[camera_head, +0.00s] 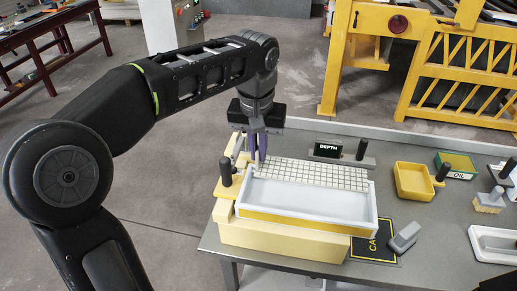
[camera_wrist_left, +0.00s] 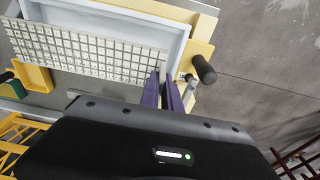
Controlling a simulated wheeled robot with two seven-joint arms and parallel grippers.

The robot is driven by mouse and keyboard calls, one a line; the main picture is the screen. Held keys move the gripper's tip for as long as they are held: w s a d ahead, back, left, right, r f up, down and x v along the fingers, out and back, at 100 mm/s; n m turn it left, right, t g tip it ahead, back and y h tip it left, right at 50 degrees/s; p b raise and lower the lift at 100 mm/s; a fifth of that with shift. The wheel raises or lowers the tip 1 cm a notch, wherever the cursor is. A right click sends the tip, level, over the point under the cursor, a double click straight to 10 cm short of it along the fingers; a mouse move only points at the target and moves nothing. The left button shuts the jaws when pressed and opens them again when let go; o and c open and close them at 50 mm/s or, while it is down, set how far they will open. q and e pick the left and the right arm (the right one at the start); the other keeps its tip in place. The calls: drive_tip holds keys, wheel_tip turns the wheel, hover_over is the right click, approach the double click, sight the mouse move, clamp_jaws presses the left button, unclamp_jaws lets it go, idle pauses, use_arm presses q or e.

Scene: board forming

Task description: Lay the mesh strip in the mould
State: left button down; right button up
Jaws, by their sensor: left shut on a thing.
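The mesh strip (camera_head: 318,173) is a pale, flat grid. In the head view it lies along the far side of the white mould (camera_head: 300,197), over its back edge. The left wrist view shows the strip (camera_wrist_left: 85,50) across one long side of the mould (camera_wrist_left: 140,14); I cannot tell whether it touches the mould floor. My left gripper (camera_head: 257,156) points down at the strip's left end, shut on it; its purple fingers (camera_wrist_left: 164,77) meet the strip's end in the wrist view. My right gripper is not in view.
The mould sits on a yellow base (camera_head: 270,237) with a dark-knobbed clamp (camera_head: 226,178) at its left. A DEPTH gauge (camera_head: 328,150) stands behind. A yellow scoop (camera_head: 413,180), an oil box (camera_head: 456,165), a brush (camera_head: 490,201) and a grey block (camera_head: 404,236) lie to the right.

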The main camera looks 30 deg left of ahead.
use_arm(q)
drive_tip(key=shift+f, duration=0.35)
idle(0.3)
drive_tip(key=c, duration=1.2)
unclamp_jaws()
drive_tip(key=shift+o, duration=0.2)
drive_tip(key=shift+r, duration=0.4)
drive_tip(key=r+p, duration=0.1)
drive_tip(key=r, duration=0.1)
drive_tip(key=r+p, duration=0.2)
drive_tip(key=s+r+p, duration=0.1)
drive_tip(key=r, duration=0.2)
drive_tip(key=shift+d+p, duration=0.1)
drive_tip(key=shift+p, duration=0.3)
